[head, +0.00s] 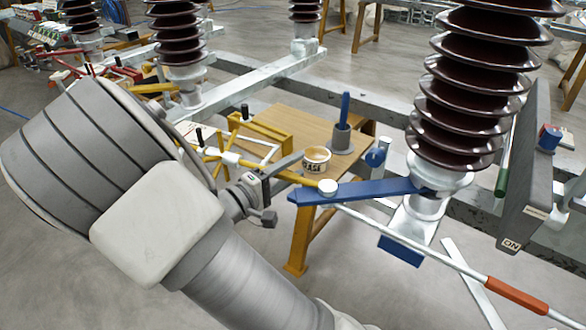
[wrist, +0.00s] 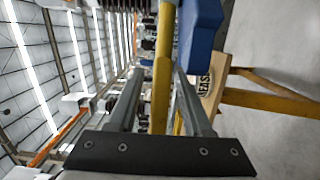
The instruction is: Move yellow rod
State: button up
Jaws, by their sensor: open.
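The yellow rod (head: 290,176) shows in the head view as a slanting bar, running from the yellow spoked part toward the round white cap on the blue bar. My gripper (head: 284,184) is at this rod, seen from the side. In the wrist view, a yellow bar (wrist: 162,80) runs lengthwise between the two grey fingers of my gripper (wrist: 158,76). The fingers are apart, with gaps visible beside the bar. I cannot tell whether either finger touches it. My gripper partly hides the rod's left part in the head view.
The blue bar (head: 365,190) lies close right of my gripper, below the brown ribbed insulator (head: 470,90). A wooden table (head: 290,120) behind holds a labelled cup (head: 316,160) and a blue-handled tool (head: 344,115). A white and orange pole (head: 515,293) slants at lower right.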

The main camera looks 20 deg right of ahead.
grip_shut()
dwell(1.4)
